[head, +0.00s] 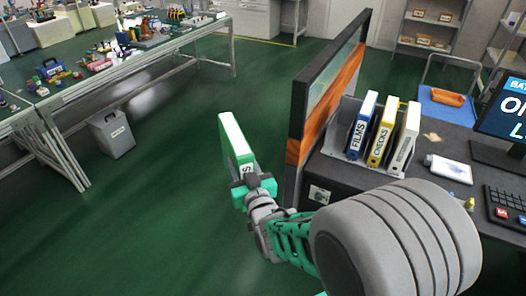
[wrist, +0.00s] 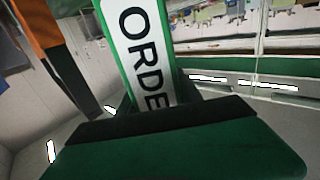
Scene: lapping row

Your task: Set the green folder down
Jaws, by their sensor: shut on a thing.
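The green folder (head: 236,142) has a white spine label and is held in the air over the green floor, left of the desk partition. In the wrist view the green folder (wrist: 150,45) shows its spine with the letters "ORDE"; the rest of the word is hidden behind the gripper. My gripper (head: 251,184) is shut on the lower end of the folder, which stands nearly upright with a slight tilt. The wrist view shows part of my gripper (wrist: 165,125) across the front of the folder.
A desk (head: 440,190) on the right bears a rack (head: 341,139) with blue, yellow and white binders, a keyboard (head: 506,206) and a monitor (head: 502,110). A tall partition (head: 300,110) stands between folder and rack. A cluttered workbench (head: 130,65) and grey bin (head: 112,134) are at left.

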